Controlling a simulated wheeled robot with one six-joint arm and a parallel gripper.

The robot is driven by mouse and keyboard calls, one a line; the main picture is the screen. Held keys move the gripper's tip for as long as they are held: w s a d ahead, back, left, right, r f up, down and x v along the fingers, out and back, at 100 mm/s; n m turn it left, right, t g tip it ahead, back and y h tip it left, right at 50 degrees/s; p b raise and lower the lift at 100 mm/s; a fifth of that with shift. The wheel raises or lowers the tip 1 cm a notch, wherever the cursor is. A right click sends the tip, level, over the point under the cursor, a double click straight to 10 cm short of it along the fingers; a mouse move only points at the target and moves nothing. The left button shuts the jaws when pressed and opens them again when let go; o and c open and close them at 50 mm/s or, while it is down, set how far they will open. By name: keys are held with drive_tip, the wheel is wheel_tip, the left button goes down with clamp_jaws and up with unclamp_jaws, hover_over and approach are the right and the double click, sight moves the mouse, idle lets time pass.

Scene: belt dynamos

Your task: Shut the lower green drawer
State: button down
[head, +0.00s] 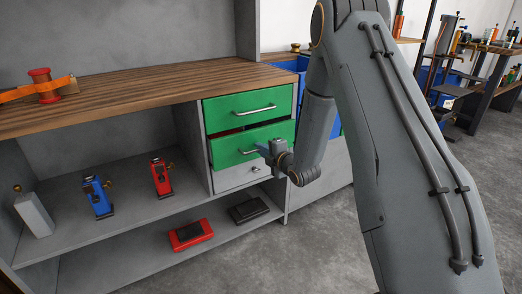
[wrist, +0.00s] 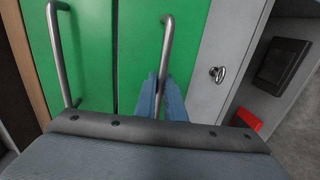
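The lower green drawer (head: 228,152) stands slightly out from the cabinet, with a thin dark gap above its front. It also shows in the wrist view (wrist: 140,45), where the picture is turned sideways. Its metal bar handle (wrist: 166,45) runs down between the blue fingers of my gripper (wrist: 160,85). The fingers are close together and appear shut on the handle near one end. In the head view my gripper (head: 265,150) is at the handle's right end, partly hidden by my wrist.
The upper green drawer (head: 247,106) is above and looks shut. A grey drawer (head: 235,178) with a knob is below. Red and blue devices stand on the left shelf (head: 130,205). A red box (head: 191,234) and a dark box (head: 249,209) lie on the bottom shelf. Open floor (head: 290,260) lies in front.

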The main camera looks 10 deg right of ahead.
drive_tip(key=w, duration=0.1)
drive_tip(key=w+a+b, duration=0.1)
drive_tip(key=w, duration=0.1)
drive_tip(key=shift+w+r, duration=0.1)
drive_tip(key=shift+w, duration=0.2)
drive_tip(key=c, duration=2.1)
unclamp_jaws()
drive_tip(key=shift+w+a, duration=0.1)
drive_tip(key=p+v, duration=0.1)
drive_tip(key=v, duration=0.7)
